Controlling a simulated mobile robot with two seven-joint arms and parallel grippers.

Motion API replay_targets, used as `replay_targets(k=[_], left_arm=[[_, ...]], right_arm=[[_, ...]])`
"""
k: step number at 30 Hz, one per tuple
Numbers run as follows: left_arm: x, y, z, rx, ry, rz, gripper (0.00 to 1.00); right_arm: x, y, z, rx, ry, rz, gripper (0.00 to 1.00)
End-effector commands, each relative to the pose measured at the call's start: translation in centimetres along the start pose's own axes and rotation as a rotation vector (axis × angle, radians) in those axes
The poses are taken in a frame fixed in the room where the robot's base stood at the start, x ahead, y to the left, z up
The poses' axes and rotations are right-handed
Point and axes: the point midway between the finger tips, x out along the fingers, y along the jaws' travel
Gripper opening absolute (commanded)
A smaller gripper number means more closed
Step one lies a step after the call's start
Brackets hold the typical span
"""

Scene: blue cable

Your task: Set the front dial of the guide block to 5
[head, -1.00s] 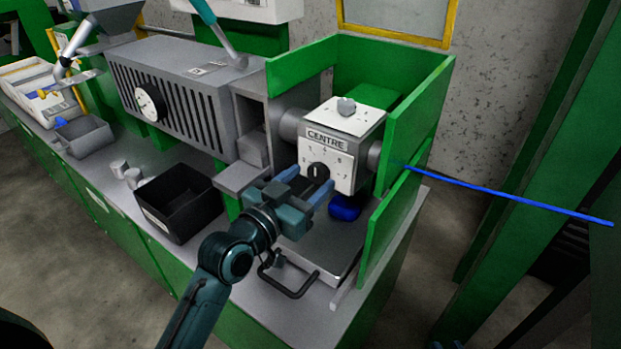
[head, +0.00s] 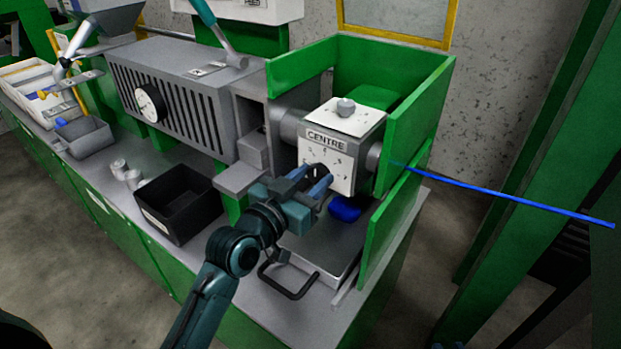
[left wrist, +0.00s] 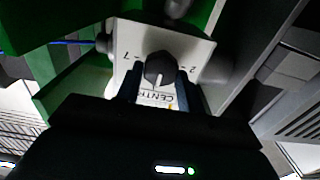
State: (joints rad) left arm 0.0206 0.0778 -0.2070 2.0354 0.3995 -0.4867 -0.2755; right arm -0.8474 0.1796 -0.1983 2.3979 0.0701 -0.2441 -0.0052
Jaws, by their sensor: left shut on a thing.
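The guide block (head: 343,178) is a white-faced box labelled CENTRE, with a front dial on its face and another knob (head: 346,107) on its top. My left gripper (head: 318,176) is at the front face, its two fingers around the dark front dial, shut on it. The left wrist view shows the dial (left wrist: 159,69) as a dark round knob with a pale pointer line, between the fingertips (left wrist: 160,88). Marks 7 and 2 are legible beside it there; the fingers and the tilted view hide other marks. I cannot tell the exact setting.
Green guard panels (head: 421,115) stand behind and to the right of the block. A blue cable (head: 510,197) runs out to the right. A blue lump (head: 345,208) lies below the block, above a grey tray with a handle (head: 288,283). A black bin (head: 180,203) stands to the left.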

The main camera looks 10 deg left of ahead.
Motion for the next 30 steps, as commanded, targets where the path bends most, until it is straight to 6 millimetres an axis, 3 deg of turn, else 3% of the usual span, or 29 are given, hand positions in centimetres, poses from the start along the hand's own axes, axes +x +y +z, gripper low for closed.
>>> replay_targets(k=[11,30], left_arm=[[0.0,0.0,-0.1,0.071,-0.003,0.001,0.15],[0.0,0.2,-0.2,0.565,-0.002,0.002,0.15]], right_arm=[[-0.1,-0.2,-0.1,0.008,-0.024,-0.004,0.2],[1.7,-1.7,0.4,0.058,-0.158,-0.043,0.2]])
